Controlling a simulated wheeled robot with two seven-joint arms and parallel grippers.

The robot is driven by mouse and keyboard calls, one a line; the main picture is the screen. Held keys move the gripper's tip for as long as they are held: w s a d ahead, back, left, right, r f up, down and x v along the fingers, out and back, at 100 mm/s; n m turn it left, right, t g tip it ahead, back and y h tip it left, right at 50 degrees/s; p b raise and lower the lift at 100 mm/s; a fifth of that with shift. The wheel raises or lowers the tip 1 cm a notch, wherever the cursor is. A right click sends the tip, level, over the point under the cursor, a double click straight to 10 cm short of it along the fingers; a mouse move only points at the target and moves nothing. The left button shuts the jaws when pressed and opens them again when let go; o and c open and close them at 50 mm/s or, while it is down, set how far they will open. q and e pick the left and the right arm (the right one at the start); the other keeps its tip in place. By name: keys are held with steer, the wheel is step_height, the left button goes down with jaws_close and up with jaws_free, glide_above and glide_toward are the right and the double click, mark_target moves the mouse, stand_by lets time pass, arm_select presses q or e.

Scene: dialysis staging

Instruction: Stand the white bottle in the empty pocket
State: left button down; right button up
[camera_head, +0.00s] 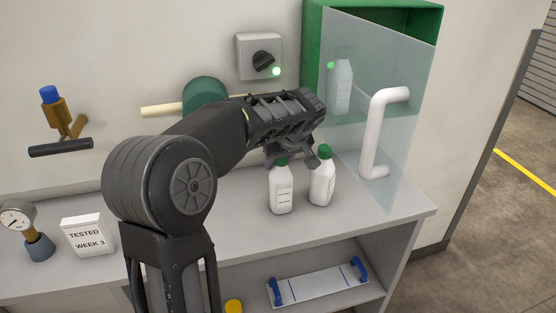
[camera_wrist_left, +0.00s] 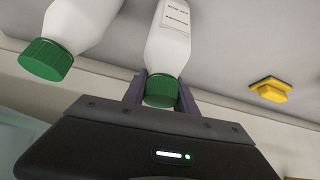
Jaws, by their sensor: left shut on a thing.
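My left gripper (camera_head: 298,158) points down over the counter and is shut on the cap end of a white bottle (camera_head: 281,192) with a green cap and a label. The wrist view shows this bottle (camera_wrist_left: 169,38) between the two fingers (camera_wrist_left: 160,90). It looks upright; I cannot tell whether its base touches the counter. A second white bottle (camera_head: 322,184) with a green cap stands close on its right in the head view, and it shows at the left in the wrist view (camera_wrist_left: 80,22). I cannot make out an empty pocket. My right gripper is out of view.
A green cabinet (camera_head: 376,12) with a clear door (camera_head: 347,130) and white handle (camera_head: 373,135) stands at the right, a pale bottle (camera_head: 342,88) behind the door. A sign (camera_head: 87,236) and gauge (camera_head: 22,222) stand left. A blue-handled tray (camera_head: 318,285) lies on the lower shelf.

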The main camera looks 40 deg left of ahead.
arm_select(q)
steer(key=shift+f, duration=0.15)
steer(key=c, duration=1)
jaws_free()
steer(key=shift+r, duration=0.2)
steer(key=v, duration=1.2)
steer(key=shift+b, duration=0.4)
